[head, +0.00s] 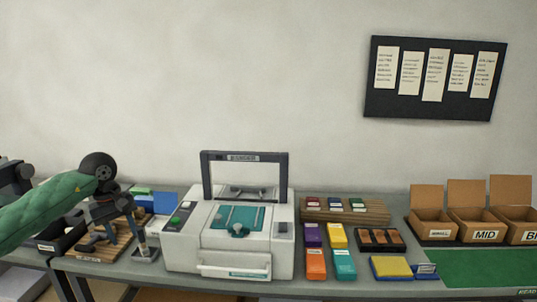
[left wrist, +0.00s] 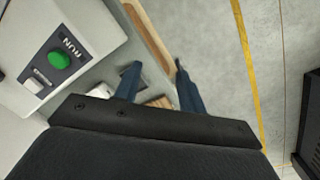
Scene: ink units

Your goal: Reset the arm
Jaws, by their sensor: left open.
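My left arm, in a green sleeve, comes in from the left of the head view. Its left gripper (head: 118,238) points down over the left end of the bench, beside the white machine (head: 182,250). The left wrist view shows the two blue fingers of the left gripper (left wrist: 156,70) spread apart with nothing held between them. The machine's corner, with a green RUN button (left wrist: 59,60), is at upper left there. My right gripper is in neither view.
A wooden tray (head: 118,244) and a small grey dish (head: 144,255) lie close under the left gripper. Colored ink blocks (head: 314,264), a wooden rack (head: 372,214) and open cardboard boxes (head: 432,227) stand right of the machine.

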